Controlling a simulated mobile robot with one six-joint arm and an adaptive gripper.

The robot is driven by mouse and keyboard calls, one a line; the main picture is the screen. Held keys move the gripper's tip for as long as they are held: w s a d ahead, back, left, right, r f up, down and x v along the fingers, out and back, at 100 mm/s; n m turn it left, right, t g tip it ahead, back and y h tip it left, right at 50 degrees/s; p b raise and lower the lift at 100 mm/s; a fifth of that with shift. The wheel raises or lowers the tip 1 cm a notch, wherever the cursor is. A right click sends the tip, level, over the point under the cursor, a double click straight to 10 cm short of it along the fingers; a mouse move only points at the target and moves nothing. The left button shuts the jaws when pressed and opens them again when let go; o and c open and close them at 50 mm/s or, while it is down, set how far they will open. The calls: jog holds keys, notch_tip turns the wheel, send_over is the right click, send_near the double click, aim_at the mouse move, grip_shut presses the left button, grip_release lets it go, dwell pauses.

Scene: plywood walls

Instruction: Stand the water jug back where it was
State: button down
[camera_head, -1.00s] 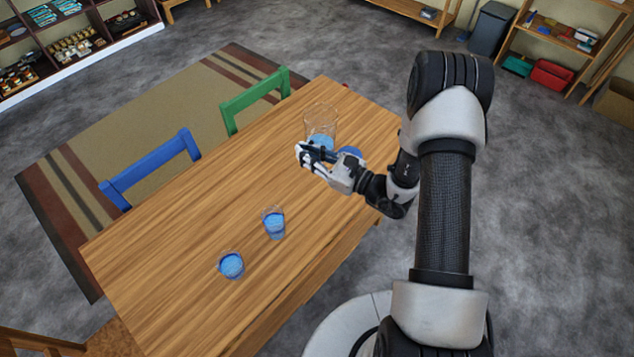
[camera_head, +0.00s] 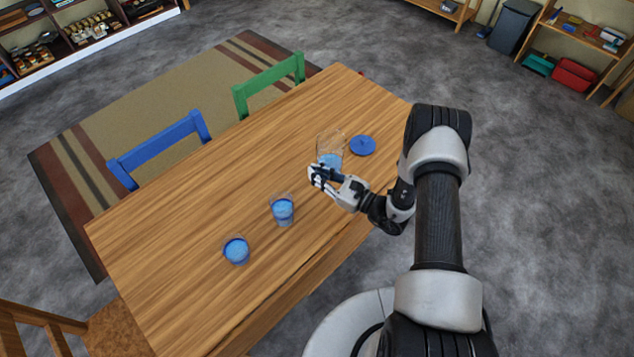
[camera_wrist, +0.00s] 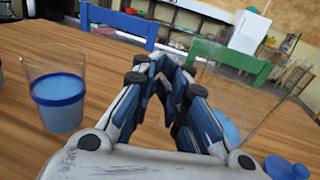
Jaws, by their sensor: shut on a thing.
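The clear water jug (camera_head: 331,148), with blue water low inside, is near the right part of the wooden table. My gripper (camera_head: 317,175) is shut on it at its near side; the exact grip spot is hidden. In the wrist view, the jug's clear wall (camera_wrist: 245,95) rises just right of and beyond my gripper's fingers (camera_wrist: 172,85). I cannot tell whether its base touches the table. A blue lid-like disc (camera_head: 362,146) with a small knob lies on the table right of the jug.
Two glasses of blue water stand on the table (camera_head: 190,215), one nearer the middle (camera_head: 283,211) and one further left (camera_head: 236,250). A green chair (camera_head: 268,85) and a blue chair (camera_head: 157,148) stand along the far edge. The tabletop between is clear.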

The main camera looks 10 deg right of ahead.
jog(key=shift+f+b, duration=0.5)
jog(key=shift+f, duration=1.5)
jog(key=shift+f, duration=0.15)
jog(key=c, duration=1.6)
grip_release()
